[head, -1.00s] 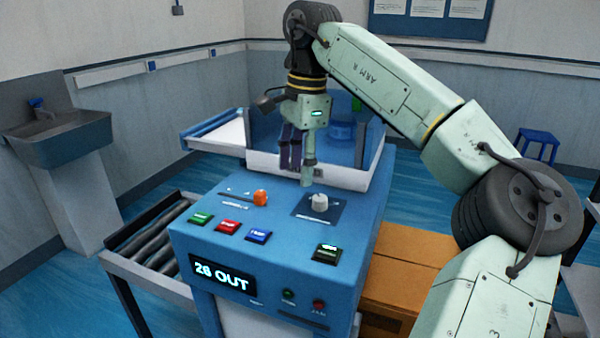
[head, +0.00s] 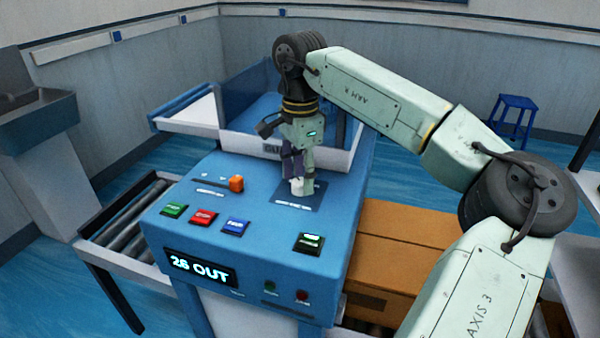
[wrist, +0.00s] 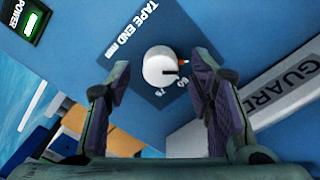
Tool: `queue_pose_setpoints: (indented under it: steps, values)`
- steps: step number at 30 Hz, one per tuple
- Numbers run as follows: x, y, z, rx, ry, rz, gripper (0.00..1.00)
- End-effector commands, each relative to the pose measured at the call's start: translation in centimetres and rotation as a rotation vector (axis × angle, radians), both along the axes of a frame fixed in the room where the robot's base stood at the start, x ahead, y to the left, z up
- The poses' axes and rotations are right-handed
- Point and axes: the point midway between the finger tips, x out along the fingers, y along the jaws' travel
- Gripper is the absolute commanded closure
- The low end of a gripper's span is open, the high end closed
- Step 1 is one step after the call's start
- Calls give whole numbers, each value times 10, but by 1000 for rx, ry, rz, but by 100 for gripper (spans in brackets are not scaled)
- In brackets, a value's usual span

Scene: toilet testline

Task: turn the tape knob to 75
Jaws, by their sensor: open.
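In the wrist view my gripper (wrist: 165,95) is open, with one purple-padded finger on each side below the knob. I see no finger closed on it. The display (head: 200,269) reads "26 OUT".
The blue panel also carries an orange knob (head: 236,183), green (head: 174,210), red (head: 203,216) and blue (head: 235,227) buttons, and a power button (head: 309,242). A raised guard (wrist: 290,85) stands close to the right finger. A cardboard box (head: 400,235) is right of the machine.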

Motion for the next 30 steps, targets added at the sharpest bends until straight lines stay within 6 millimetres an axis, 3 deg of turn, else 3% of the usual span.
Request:
queue_pose_setpoints:
  steps: [11,30]
  values:
    - [0,1,-7,1,0,1,52]
    - [0,0,-7,1,0,1,94]
